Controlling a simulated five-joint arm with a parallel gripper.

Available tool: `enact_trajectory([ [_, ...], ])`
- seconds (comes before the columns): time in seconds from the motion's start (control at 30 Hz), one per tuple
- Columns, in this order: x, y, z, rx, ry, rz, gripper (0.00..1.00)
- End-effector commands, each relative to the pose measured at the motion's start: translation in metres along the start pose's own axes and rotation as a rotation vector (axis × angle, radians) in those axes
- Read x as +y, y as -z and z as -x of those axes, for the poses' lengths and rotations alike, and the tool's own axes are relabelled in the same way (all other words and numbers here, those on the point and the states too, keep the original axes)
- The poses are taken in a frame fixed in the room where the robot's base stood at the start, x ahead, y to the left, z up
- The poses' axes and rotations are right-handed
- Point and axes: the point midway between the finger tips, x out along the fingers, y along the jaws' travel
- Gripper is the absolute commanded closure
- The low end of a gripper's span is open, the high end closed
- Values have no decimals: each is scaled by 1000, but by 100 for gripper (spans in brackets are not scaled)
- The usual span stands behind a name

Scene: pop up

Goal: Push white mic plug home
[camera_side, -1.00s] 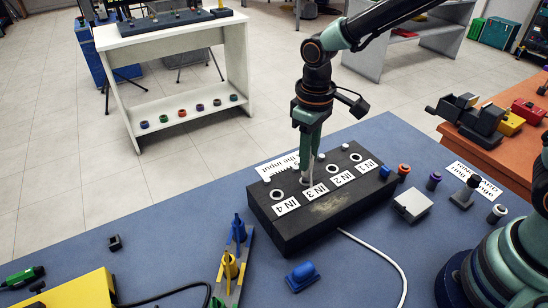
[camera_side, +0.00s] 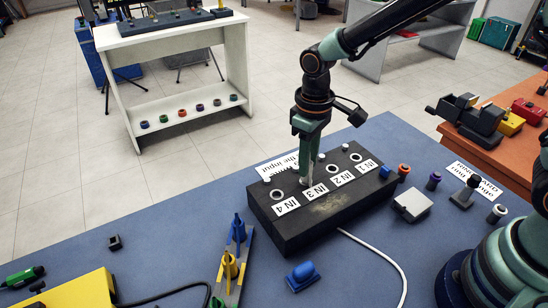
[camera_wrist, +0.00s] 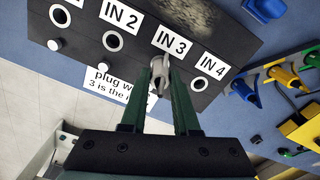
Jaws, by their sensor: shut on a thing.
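The white mic plug (camera_wrist: 158,68) shows pale grey between my gripper's fingertips in the wrist view, at the IN 3 place. My gripper (camera_side: 307,176) points down at the black input box (camera_side: 335,216) and is shut on the plug; it also shows in the wrist view (camera_wrist: 160,82). The plug stands roughly upright at IN 3. The fingers hide most of it and the socket, so how deep it sits cannot be told. The IN 3 label (camera_side: 315,191) is just in front of the fingertips.
Rings of IN 4 (camera_side: 277,195), IN 2 (camera_side: 334,171) and IN 1 (camera_side: 356,157) are bare. Small white knobs line the box's back edge. A white cable (camera_side: 385,256) lies in front. A blue block (camera_side: 302,276) and a grey-white box (camera_side: 412,206) stand nearby on the blue table.

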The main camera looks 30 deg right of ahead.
Motion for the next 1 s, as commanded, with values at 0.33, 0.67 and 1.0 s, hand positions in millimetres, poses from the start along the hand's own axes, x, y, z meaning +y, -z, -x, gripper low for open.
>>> enact_trajectory([
  [0.33, 0, 0, -5, -1, 0, 0, 40],
  [0.67, 0, 0, -4, 0, 0, 0, 36],
  [1.0, 0, 1, 42, 6, 0, 0, 36],
])
